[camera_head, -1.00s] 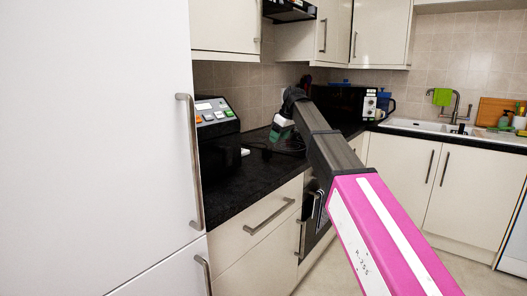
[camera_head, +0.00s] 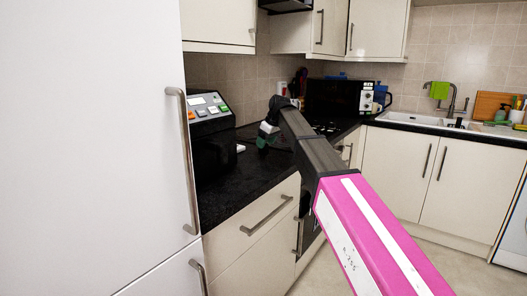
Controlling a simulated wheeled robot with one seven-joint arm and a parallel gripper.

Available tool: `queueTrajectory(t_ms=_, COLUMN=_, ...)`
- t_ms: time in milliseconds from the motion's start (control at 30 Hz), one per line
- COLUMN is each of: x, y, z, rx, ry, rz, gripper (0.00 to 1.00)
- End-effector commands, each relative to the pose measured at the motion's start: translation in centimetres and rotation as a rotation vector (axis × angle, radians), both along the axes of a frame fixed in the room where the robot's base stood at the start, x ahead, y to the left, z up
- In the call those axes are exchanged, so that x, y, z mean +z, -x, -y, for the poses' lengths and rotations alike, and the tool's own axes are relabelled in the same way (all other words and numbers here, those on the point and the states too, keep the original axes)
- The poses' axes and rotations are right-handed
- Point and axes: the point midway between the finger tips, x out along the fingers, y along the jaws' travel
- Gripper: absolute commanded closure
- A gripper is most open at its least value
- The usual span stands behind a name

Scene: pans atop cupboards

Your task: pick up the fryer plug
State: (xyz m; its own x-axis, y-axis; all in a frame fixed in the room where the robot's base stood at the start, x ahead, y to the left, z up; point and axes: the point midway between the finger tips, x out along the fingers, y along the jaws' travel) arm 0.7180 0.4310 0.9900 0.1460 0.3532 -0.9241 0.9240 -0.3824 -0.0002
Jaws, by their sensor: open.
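The black fryer (camera_head: 212,150) with a sloped panel of coloured buttons stands on the dark counter at the left. A small white piece (camera_head: 240,148) lies on the counter at its right side; it may be the plug, but it is too small to tell. My gripper (camera_head: 262,147) is open, at the end of my arm over the counter. It is just to the right of the white piece and looks apart from it. Its fingers are small and partly hidden by my arm, and nothing shows between them.
A tall white cabinet (camera_head: 90,140) fills the left side. Wall cupboards (camera_head: 218,22) hang above the counter (camera_head: 245,182). A black microwave (camera_head: 335,96) stands in the back corner, with a sink (camera_head: 415,119) to the right. The counter front beside the fryer is clear.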

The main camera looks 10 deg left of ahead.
Motion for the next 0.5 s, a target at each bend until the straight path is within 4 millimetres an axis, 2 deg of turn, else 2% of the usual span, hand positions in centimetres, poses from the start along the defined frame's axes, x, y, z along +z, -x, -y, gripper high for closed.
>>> queueTrajectory(t_ms=200, x=-2.8, y=-0.6, z=-1.1, rx=0.0, ry=0.001, rz=0.0, gripper=0.34)
queueTrajectory(t_ms=467, x=-3.1, y=-0.6, z=-1.2, rx=0.0, ry=-0.001, rz=0.001, gripper=0.34)
queueTrajectory(t_ms=500, x=-3.1, y=-0.6, z=-1.2, rx=0.0, ry=-0.001, rz=0.001, gripper=0.47)
